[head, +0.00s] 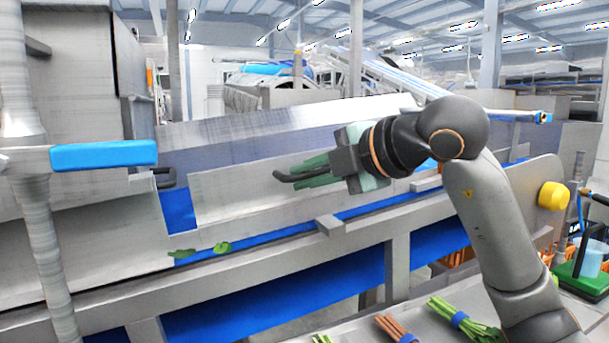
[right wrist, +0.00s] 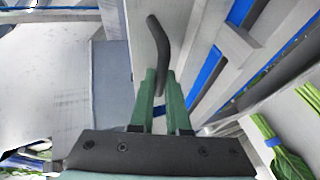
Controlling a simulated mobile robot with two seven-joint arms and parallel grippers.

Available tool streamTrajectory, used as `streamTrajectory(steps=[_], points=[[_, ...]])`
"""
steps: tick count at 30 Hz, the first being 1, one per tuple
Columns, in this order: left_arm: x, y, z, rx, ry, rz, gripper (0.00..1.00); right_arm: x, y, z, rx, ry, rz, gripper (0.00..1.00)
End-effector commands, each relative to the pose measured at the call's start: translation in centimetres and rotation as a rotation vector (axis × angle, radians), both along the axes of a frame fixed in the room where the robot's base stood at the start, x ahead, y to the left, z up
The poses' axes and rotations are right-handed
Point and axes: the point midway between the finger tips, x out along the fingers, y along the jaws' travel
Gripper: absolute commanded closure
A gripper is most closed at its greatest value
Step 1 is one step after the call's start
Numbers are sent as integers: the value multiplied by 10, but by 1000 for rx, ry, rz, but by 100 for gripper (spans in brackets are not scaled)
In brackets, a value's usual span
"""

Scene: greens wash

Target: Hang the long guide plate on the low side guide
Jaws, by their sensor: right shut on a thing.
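The long guide plate (head: 245,195) is a pale grey metal sheet standing along the blue belt, with a dark bent handle (head: 287,177) on its face. My right gripper (head: 318,172), with green fingers, is shut on this handle. In the right wrist view the handle (right wrist: 158,45) runs up from between the fingers (right wrist: 166,100), with the plate's grey face (right wrist: 147,20) behind it. The low side guide cannot be told apart clearly; whether the plate rests on it or hangs free is unclear. My left gripper is not in view.
The blue belt (head: 180,212) shows between the plate and another grey panel (head: 80,240) at left. Green leaf scraps (head: 222,247) lie near the plate's lower edge. A grey rail (head: 240,273) runs in front. Bunched greens (head: 455,318) lie on the front table.

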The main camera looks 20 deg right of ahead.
Motion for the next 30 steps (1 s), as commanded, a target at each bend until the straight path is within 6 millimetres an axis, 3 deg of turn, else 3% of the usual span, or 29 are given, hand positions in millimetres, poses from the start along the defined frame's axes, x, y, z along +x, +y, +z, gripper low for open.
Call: streamTrajectory(steps=[4,5,14,23,30], points=[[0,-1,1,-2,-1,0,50,0,0,2,1,-4,0,100],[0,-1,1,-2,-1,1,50,0,0,2,1,-4,0,84],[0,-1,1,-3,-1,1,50,0,0,1,0,-2,0,51],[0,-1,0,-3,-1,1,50,-2,-1,0,-1,2,-1,51],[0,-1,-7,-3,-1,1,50,-33,-16,14,-1,-6,-3,51]])
